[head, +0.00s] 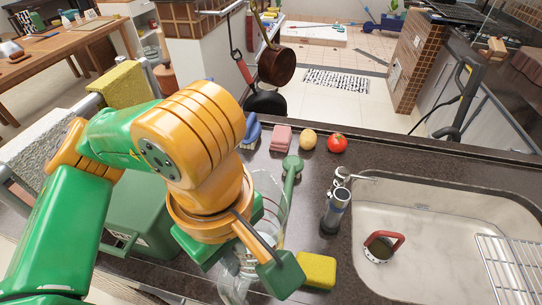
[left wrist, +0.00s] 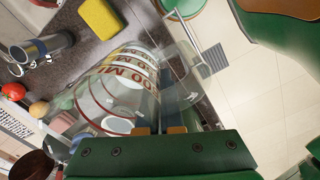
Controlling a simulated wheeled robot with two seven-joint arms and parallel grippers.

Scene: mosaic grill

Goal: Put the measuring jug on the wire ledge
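The clear measuring jug (head: 268,190) is at the counter's left part in the head view, partly hidden behind my left gripper (head: 262,248). In the left wrist view the jug (left wrist: 120,85) fills the middle, with red markings on its glass. My left fingertips (left wrist: 158,131) are right at the jug's side, with a small gap between them. I cannot tell whether they grip its glass or handle. A silver wire rack (head: 508,262), which looks like the wire ledge, lies over the right part of the sink. My right gripper is not in view.
A yellow sponge (head: 317,270) lies right of the jug. A green-handled item (head: 291,170), pink sponge (head: 281,139), potato-like item (head: 308,139) and tomato (head: 337,143) lie behind. A red-handled item (head: 383,246) is in the sink.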

